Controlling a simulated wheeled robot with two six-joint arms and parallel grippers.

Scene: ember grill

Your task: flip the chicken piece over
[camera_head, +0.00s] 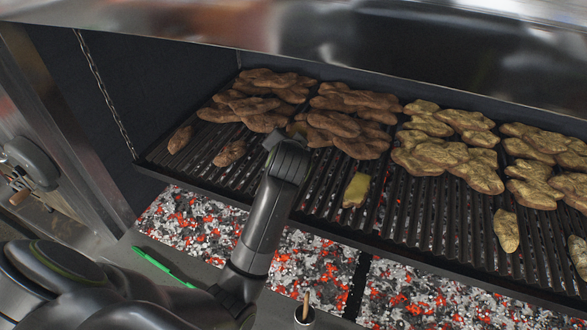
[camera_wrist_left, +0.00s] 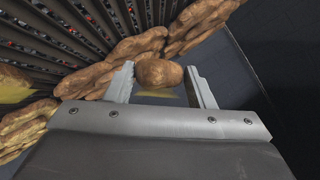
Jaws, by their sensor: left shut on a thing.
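My left gripper (camera_head: 293,135) is above the grill grate (camera_head: 325,192), by the browned pieces at the back left; its fingertips are mostly hidden in the head view. In the left wrist view the gripper (camera_wrist_left: 163,80) is shut on a small brown chicken piece (camera_wrist_left: 158,73), with a yellowish patch under it. Browned slabs of meat lie close around it. Another small chicken piece (camera_head: 356,190), yellow on top, lies on the front of the grate. My right gripper is not in view.
Large browned slabs (camera_head: 345,118) and paler slabs (camera_head: 450,155) cover the back of the grate. Small pieces lie at the left (camera_head: 228,153) and right (camera_head: 506,230). Glowing coals (camera_head: 300,265) lie below the front. A metal hood (camera_head: 400,35) overhangs. The front middle of the grate is mostly bare.

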